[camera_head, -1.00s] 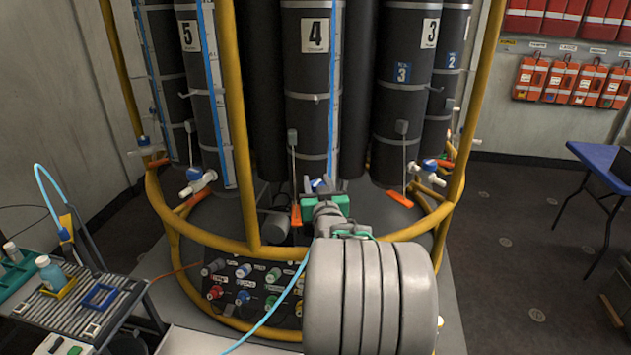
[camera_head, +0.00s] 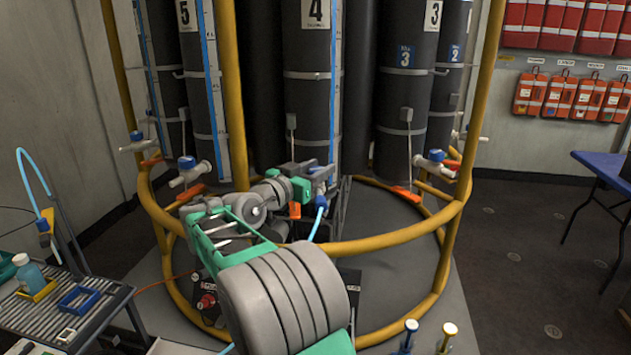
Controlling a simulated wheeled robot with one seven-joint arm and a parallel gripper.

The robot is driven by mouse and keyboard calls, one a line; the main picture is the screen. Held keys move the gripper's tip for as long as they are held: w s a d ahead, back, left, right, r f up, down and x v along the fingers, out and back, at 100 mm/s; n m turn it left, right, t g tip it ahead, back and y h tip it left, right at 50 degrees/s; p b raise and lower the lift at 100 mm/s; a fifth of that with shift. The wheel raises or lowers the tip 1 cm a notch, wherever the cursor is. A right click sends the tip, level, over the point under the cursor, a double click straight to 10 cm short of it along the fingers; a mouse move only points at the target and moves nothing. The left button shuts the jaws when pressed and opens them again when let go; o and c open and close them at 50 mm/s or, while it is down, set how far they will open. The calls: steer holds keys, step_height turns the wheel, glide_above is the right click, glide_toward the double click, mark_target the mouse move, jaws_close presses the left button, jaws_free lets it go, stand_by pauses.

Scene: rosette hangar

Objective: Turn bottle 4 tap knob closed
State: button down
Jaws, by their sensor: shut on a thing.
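Bottle 4 (camera_head: 308,108) is a tall dark grey cylinder with a white "4" label, upright in the middle of the rosette. Its tap, with a blue knob (camera_head: 321,177), sits low on its front. My gripper (camera_head: 312,169), with a green body and grey fingers, reaches in from the lower left. It is shut on the blue knob. The fingers partly hide the knob and tap, so the knob's exact angle is hard to tell. A light blue tube (camera_head: 318,222) hangs down just below the tap.
A yellow ring frame (camera_head: 392,241) with uprights surrounds the bottles. Bottle 5 (camera_head: 202,85) stands left and bottle 3 (camera_head: 405,85) right, each with a blue-knobbed tap. A grooved work table (camera_head: 85,325) is at the lower left, a blue table (camera_head: 605,170) at the right.

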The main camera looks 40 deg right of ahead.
steer(key=shift+d+f+m+g, duration=0.1)
steer(key=shift+m+g, duration=0.5)
steer(key=shift+g, duration=0.3)
steer(key=shift+s+g, duration=0.1)
steer(key=shift+g, duration=0.2)
steer(key=c, duration=1.3)
jaws_free()
steer(key=shift+o, duration=1.4)
steer(key=shift+d, duration=0.25)
steer(key=shift+o, duration=0.7)
steer(key=shift+a, duration=0.2)
